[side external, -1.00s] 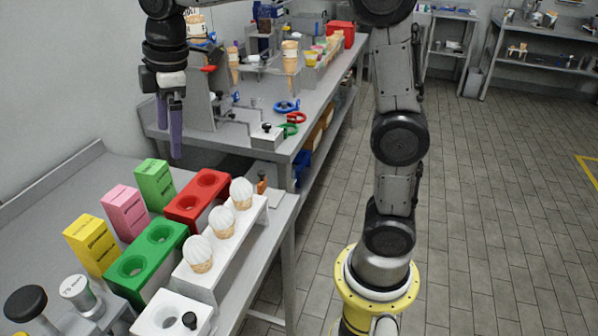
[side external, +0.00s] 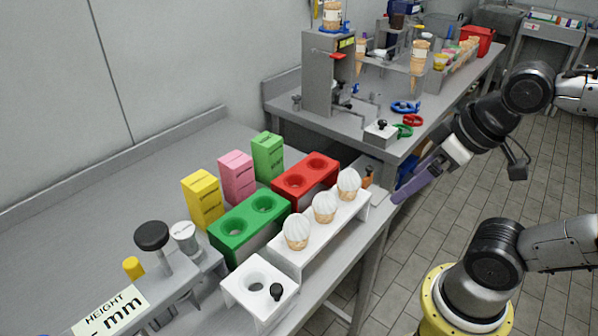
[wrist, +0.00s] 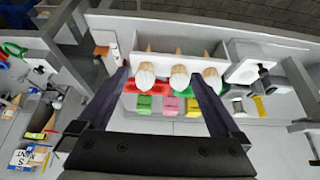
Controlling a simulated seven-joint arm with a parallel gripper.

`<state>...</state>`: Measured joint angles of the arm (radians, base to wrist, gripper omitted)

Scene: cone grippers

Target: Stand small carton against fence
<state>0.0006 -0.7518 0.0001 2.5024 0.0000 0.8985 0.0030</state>
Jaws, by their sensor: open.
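Three upright cartons stand in a row on the near bench: yellow (side external: 203,200), pink (side external: 237,178) and green (side external: 267,157). I cannot tell which is the small carton. The wrist view also shows the green carton (wrist: 144,103), pink carton (wrist: 170,104) and yellow carton (wrist: 193,105), beyond the cones. A low raised edge (side external: 130,152) runs along the bench's wall side; I cannot tell if it is the fence. My gripper (side external: 399,194) has purple fingers and is tilted, at the bench's right edge, apart from the cartons. It is open and empty in the wrist view (wrist: 157,75).
A green holder block (side external: 250,224), a red holder block (side external: 306,176) and a white rack (side external: 325,232) with three topped cones stand between my gripper and the cartons. A white single-hole block (side external: 259,290) and a height stand (side external: 152,242) are nearer. Bench behind the cartons is clear.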

